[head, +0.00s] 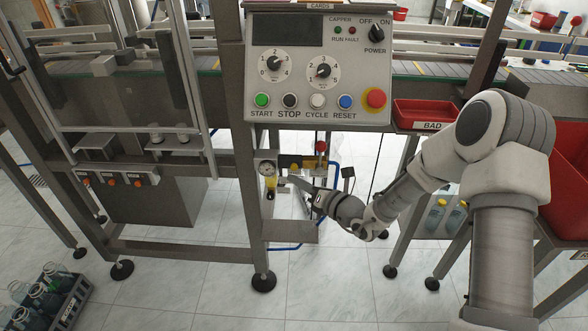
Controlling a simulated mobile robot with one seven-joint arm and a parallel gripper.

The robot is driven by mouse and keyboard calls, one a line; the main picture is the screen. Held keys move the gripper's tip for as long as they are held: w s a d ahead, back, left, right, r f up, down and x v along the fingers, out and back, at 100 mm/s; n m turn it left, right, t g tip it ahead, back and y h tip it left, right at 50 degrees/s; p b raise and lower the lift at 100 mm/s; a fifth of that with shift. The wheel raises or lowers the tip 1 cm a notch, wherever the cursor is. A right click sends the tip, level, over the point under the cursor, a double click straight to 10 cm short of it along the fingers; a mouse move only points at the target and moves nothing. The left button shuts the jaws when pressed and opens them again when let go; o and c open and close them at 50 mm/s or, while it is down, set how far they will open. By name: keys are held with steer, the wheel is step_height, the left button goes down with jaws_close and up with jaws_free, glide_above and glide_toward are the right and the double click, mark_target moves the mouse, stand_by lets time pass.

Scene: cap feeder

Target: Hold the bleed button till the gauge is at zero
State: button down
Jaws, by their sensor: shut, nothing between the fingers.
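A small round gauge (267,168) with a white face sits on the air unit under the control panel. Its needle is too small to read. I cannot tell whether the tip touches anything.
The control panel (318,70) with its knobs and buttons hangs above my gripper. A red-topped part (321,147) stands close above my wrist. Frame posts and blue hose surround the air unit. A red BAD bin (425,113) is to the right. Tiled floor below is open.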

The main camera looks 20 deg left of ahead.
steer(key=shift+w+a, duration=0.15)
steer(key=shift+w, duration=0.55)
steer(key=shift+w, duration=0.15)
stand_by(1.5)
steer(key=shift+w+a, duration=0.1)
steer(key=shift+w, duration=0.2)
steer(key=shift+w+a, duration=0.1)
steer(key=shift+w, duration=0.25)
stand_by(1.8)
stand_by(0.7)
steer(key=shift+s+d, duration=0.2)
steer(key=shift+s, duration=0.6)
steer(key=shift+s+d+p, duration=0.2)
steer(key=shift+s+p, duration=0.05)
steer(key=shift+s, duration=0.55)
steer(key=shift+s+d+p, duration=0.2)
steer(key=shift+s, duration=0.65)
steer(key=shift+s+d+p, duration=0.2)
steer(key=shift+s+p, duration=0.05)
steer(key=shift+s, duration=0.55)
steer(key=shift+r, duration=0.1)
